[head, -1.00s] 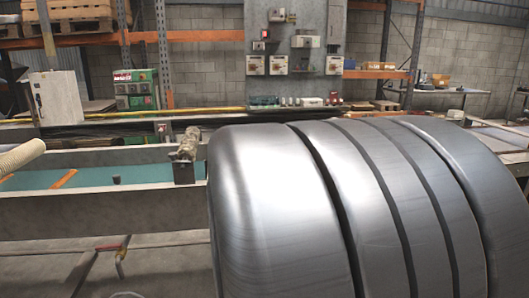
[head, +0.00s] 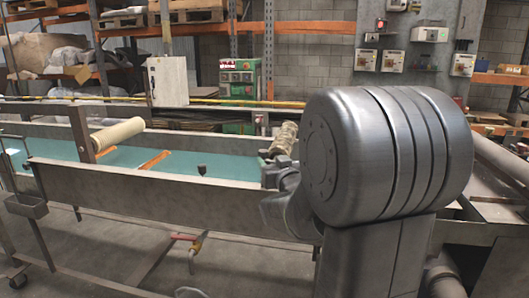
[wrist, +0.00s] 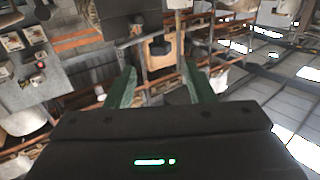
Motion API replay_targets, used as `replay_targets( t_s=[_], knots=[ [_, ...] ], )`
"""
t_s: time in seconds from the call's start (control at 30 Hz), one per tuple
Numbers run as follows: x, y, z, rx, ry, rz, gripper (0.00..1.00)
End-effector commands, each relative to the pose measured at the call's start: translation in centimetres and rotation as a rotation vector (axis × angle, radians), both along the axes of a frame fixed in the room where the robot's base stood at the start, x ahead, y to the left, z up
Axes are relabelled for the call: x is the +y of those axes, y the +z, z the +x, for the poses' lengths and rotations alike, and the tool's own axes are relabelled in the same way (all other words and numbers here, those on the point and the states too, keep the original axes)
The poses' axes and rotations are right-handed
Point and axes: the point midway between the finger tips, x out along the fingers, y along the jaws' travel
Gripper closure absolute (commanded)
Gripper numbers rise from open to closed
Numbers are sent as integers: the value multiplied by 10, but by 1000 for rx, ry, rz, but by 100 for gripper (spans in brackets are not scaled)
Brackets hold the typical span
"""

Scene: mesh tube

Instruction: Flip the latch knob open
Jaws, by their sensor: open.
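A small dark knob (head: 202,170) stands on the near side wall of the long trough in the head view; I cannot tell for sure that it is the latch knob. In the wrist view my gripper (wrist: 160,72) is open, with two green fingers spread apart and nothing held between them. A dark blocky piece (wrist: 159,47) shows beyond the gap between the fingers, apart from them; I cannot tell what it is. In the head view my own arm covers the right side, and my gripper's fingers cannot be made out.
The long trough (head: 150,196) has a teal bed with orange strips and a cream roll (head: 117,135) across it. A red-handled valve (head: 184,237) hangs below it. Storage racks and a panel of switch boxes stand behind. Floor is visible under the trough.

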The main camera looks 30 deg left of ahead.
Motion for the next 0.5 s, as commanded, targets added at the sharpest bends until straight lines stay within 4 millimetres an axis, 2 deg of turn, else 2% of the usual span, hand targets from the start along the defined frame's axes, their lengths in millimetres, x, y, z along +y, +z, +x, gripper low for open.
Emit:
replay_targets(
  t_s=[0.2,0.5],
  knots=[
    [30,0,31,1,1,-1,51],
    [56,0,58,1,0,-1,51]
  ],
)
